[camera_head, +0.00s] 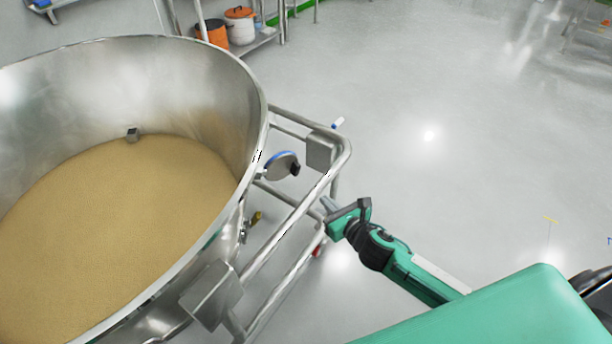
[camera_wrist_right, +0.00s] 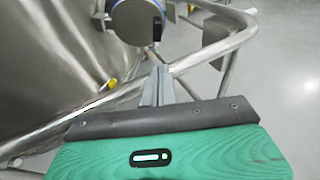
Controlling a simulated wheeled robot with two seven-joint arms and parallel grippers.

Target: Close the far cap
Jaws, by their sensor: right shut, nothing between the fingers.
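The far cap (camera_head: 282,165) is a round grey disc with a blue rim and a dark block on its edge. It stands out from the outer wall of the steel bowl, swung outward, near the frame rail. It also shows at the top of the right wrist view (camera_wrist_right: 138,22), partly cut off, beyond my fingers. My right gripper (camera_head: 327,206) is shut and empty, just outside the rail, to the right of and nearer than the cap, apart from it. Its fingertips show in the right wrist view (camera_wrist_right: 158,72), below the cap. My left gripper is not in view.
The large steel bowl (camera_head: 262,95) holds tan powder (camera_head: 120,200). A tubular frame rail (camera_head: 290,222) with metal plates runs around its side, between my gripper and the bowl. A yellow-handled fitting (camera_head: 256,218) sits lower down.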

